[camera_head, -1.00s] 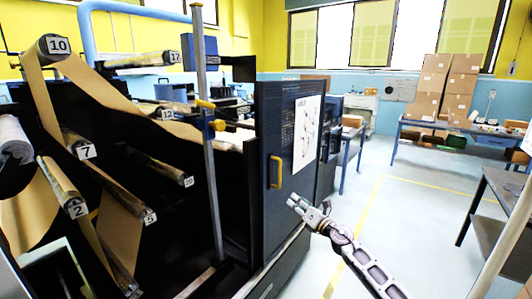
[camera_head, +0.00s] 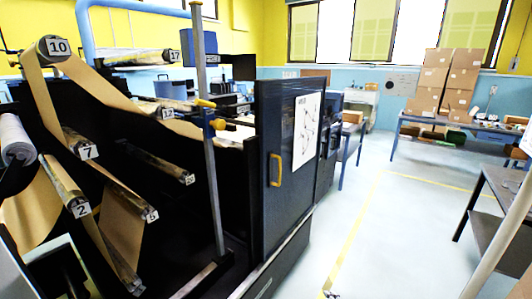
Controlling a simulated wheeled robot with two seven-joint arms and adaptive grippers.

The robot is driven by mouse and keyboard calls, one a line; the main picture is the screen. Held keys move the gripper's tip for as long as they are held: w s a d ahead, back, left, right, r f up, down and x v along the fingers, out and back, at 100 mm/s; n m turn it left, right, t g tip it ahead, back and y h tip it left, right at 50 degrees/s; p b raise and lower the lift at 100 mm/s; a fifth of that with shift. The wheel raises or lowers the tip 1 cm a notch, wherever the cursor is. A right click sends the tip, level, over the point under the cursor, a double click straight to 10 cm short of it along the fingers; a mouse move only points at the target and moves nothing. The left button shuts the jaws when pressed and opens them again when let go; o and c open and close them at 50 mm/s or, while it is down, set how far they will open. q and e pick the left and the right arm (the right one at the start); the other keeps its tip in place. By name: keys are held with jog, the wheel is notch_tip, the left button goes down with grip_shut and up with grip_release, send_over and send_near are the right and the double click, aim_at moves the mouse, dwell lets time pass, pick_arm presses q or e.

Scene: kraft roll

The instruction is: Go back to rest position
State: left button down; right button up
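Only a small tip of my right gripper (camera_head: 329,294) shows at the bottom edge of the head view, over the pale floor to the right of the machine. Whether its fingers are open or shut cannot be made out. The rest of my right arm is out of view. My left gripper cannot be made out in the view. The kraft machine (camera_head: 125,180) stands on the left, with brown paper running over numbered rollers. Its dark door panel (camera_head: 290,170) has a yellow handle (camera_head: 276,170) and stands clear of my gripper tip.
A blue table (camera_head: 470,134) with stacked cardboard boxes (camera_head: 448,85) stands at the back right. A dark metal table (camera_head: 495,205) is at the right edge. The floor (camera_head: 400,235) between the machine and the tables is clear, marked with yellow lines.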

jog(key=s+d+f+m+g+h+p, duration=0.1)
jog(key=s+d+f+m+g, duration=0.2)
jog(key=s+f, duration=0.75)
jog(key=s+d+f+m+g+h, duration=0.15)
jog(key=s+f+m, duration=0.5)
jog(key=s, duration=0.75)
pick_arm(q)
jog(key=shift+g, duration=0.3)
jog(key=s, duration=0.1)
jog(key=s+a, duration=0.1)
jog(key=s, duration=0.1)
jog(key=s+a+p, duration=0.1)
jog(key=shift+s+a+r, duration=0.2)
jog(key=shift+s+r, duration=0.1)
jog(key=shift+s, duration=0.05)
pick_arm(e)
jog(key=s+f+m+g, duration=0.2)
jog(key=s+f, duration=0.3)
jog(key=s, duration=1)
jog(key=s+d+f+m+g, duration=0.1)
jog(key=s+f+m+g, duration=0.2)
jog(key=s, duration=1.3)
notch_tip(320, 180, down, 2)
jog(key=shift+d+f+g, duration=0.2)
jog(key=shift+f+g, duration=0.05)
jog(key=shift+g, duration=0.3)
